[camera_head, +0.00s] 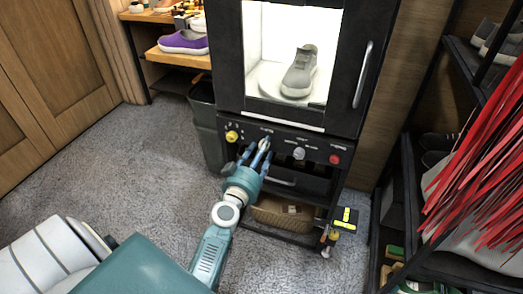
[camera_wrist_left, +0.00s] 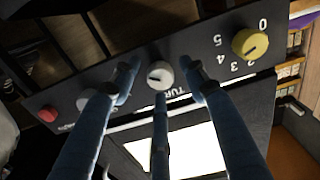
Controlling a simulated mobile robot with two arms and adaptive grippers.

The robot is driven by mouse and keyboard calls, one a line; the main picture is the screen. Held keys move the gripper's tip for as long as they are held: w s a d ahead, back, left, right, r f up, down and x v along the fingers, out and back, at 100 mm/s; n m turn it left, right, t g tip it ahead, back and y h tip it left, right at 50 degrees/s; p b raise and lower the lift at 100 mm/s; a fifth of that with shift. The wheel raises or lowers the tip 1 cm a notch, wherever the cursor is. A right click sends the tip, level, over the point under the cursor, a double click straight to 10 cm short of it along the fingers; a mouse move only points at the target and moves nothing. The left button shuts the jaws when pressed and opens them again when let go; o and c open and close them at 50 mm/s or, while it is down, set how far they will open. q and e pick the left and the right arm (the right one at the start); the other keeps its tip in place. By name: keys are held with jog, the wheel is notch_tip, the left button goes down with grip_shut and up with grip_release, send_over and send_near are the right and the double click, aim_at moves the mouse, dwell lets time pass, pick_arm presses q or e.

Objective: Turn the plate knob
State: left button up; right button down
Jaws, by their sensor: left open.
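The plate knob (camera_wrist_left: 160,74) is a small pale round knob on the black control panel (camera_wrist_left: 110,62), above lettering that starts "TU". In the left wrist view it sits between the fingertips of my left gripper. I cannot tell whether the fingers touch it. In the head view my left gripper (camera_head: 259,149) reaches the panel with its blue fingers spread, and they mostly hide this knob. The round plate (camera_head: 268,82) is inside the lit cabinet above, with a grey sneaker (camera_head: 299,72) on it. My right gripper is not in view.
A yellow knob (camera_head: 232,136) with numbers is left of my gripper; a pale knob (camera_head: 298,153) and a red button (camera_head: 335,159) are right. A basket (camera_head: 285,214) stands below. Shelves and red strands (camera_head: 485,150) fill the right. Carpet (camera_head: 150,160) is clear at left.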

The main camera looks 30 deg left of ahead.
pick_arm(q)
grip_shut()
